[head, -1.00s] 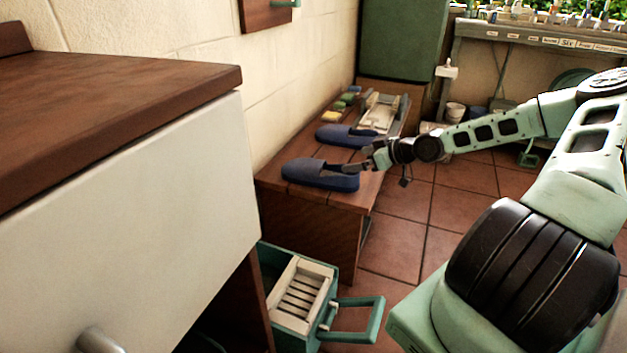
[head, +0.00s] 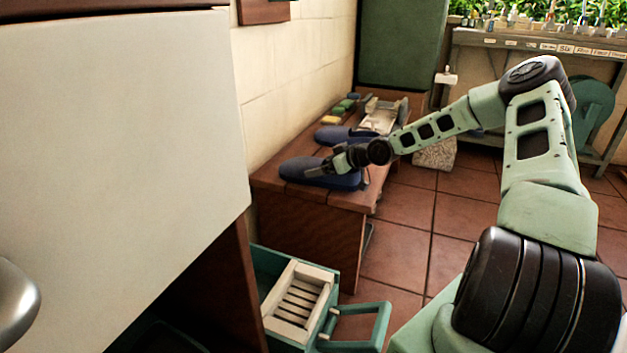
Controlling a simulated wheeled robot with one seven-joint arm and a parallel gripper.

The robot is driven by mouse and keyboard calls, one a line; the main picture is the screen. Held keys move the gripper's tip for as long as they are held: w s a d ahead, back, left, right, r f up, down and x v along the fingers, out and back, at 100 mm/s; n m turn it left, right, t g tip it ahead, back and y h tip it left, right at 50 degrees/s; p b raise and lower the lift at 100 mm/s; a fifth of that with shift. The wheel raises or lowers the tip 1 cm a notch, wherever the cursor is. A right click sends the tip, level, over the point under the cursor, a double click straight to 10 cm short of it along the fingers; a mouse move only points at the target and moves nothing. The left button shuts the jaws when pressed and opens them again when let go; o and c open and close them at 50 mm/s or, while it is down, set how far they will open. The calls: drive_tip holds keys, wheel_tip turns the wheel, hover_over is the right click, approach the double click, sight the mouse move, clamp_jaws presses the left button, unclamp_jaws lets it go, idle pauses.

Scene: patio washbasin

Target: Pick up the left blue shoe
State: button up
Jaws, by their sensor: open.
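Two blue shoes lie on a low wooden bench (head: 275,188) against the wall in the head view. The nearer blue shoe (head: 296,168) lies close to the bench's front end, and the farther blue shoe (head: 328,132) lies behind it. My gripper (head: 318,170) is open over the nearer shoe, its fingers pointing left across the opening. It covers part of that shoe. I cannot tell whether the fingers touch the shoe.
Several small coloured blocks (head: 340,108) and a pale tray-like item (head: 379,121) lie farther back on the bench. A green crate (head: 329,293) with a pale slatted insert stands on the floor in front. A white-fronted cabinet (head: 120,150) fills the left.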

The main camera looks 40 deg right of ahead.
drive_tip(key=shift+w+a+f, duration=0.15)
drive_tip(key=shift+w+f, duration=0.1)
drive_tip(key=shift+w, duration=0.15)
drive_tip(key=shift+r, duration=0.1)
drive_tip(key=c, duration=1.1)
drive_tip(key=shift+o, duration=0.2)
